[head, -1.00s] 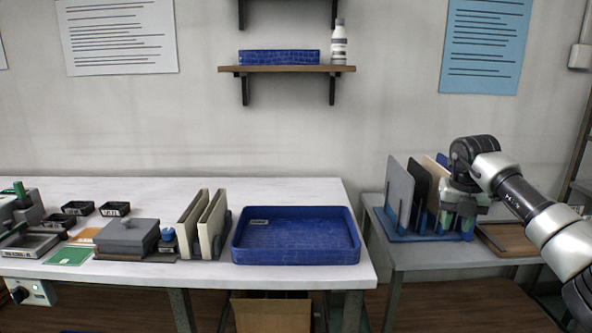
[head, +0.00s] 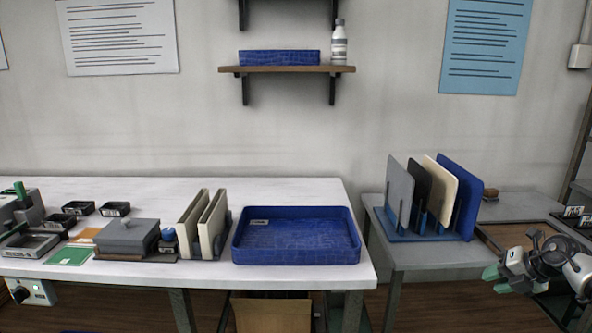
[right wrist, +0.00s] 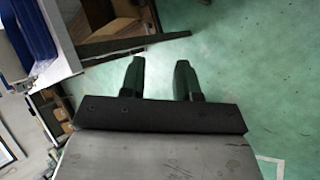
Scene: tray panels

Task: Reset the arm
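My right gripper (head: 494,280) is at the right of the head view, in front of and below the edge of the grey side table (head: 440,254). In the right wrist view its two dark green fingers (right wrist: 158,76) stand apart with nothing between them, over green floor. The panel rack (head: 405,238) on the side table holds a grey panel (head: 398,190), a black panel (head: 420,187), a cream panel (head: 440,190) and a blue panel (head: 462,190), all upright. My left gripper is not in view.
The white table (head: 300,190) bears a blue tray (head: 296,258), which looks empty, and two cream panels (head: 203,225) upright in a rack. A brown board (head: 505,236) and black bins (head: 574,217) lie right of the panel rack. A cardboard box (head: 270,312) stands under the white table.

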